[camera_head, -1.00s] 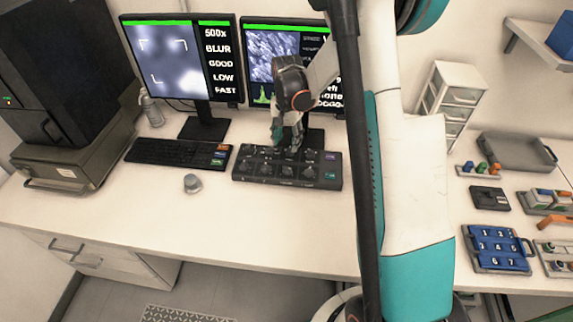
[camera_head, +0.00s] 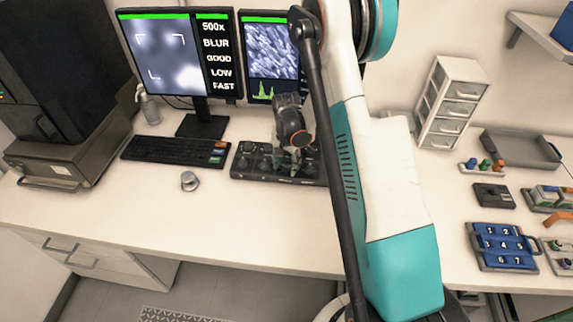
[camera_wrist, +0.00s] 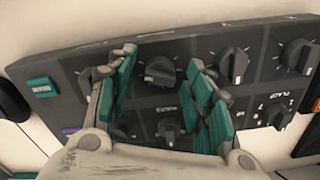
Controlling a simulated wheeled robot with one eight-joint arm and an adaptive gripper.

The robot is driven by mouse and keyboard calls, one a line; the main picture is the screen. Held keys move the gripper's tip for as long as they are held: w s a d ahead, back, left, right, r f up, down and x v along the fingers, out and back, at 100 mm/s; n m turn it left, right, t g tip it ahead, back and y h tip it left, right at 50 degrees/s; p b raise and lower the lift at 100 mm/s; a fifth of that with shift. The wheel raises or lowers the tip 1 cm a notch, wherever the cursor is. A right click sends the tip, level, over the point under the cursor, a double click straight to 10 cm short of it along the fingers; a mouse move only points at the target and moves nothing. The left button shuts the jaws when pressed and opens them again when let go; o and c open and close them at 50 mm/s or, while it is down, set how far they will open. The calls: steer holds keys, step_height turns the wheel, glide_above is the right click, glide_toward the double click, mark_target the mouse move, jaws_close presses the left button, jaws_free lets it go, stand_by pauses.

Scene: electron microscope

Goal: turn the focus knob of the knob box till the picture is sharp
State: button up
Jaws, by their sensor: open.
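The dark knob box (camera_head: 245,172) lies on the bench in front of the monitors. My gripper (camera_head: 291,168) is over its right part, pointing down. In the wrist view my gripper (camera_wrist: 160,88) is open, its teal-padded fingers on either side of a black knob (camera_wrist: 160,72). I cannot tell whether they touch it. A second knob (camera_wrist: 168,130) shows nearer the palm, with an upside-down label between the two that I cannot read surely. The left monitor (camera_head: 175,58) shows a blurred grey picture and reads 500x, BLUR, GOOD, LOW, FAST.
More knobs (camera_wrist: 233,65) sit close beside the right finger. The right monitor (camera_head: 271,55), partly hidden by my arm, shows a textured picture. A keyboard (camera_head: 175,151) lies left of the box, and a small metal cup-like piece (camera_head: 189,181) stands in front. The front bench is clear.

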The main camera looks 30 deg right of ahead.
steer(key=c, duration=1.1)
steer(key=shift+o, duration=0.3)
steer(key=shift+n, duration=0.4)
steer(key=n+b, duration=0.2)
steer(key=n, duration=0.1)
steer(key=shift+f, duration=0.1)
steer(key=shift+c, duration=0.2)
steer(key=n+b, duration=0.1)
steer(key=n, duration=0.3)
steer(key=shift+o, duration=0.2)
steer(key=n+b, duration=0.1)
steer(key=n, duration=0.3)
steer(key=shift+n+b, duration=0.35)
steer(key=shift+n, duration=0.05)
steer(key=shift+n+b, duration=0.35)
steer(key=shift+n, duration=1.45)
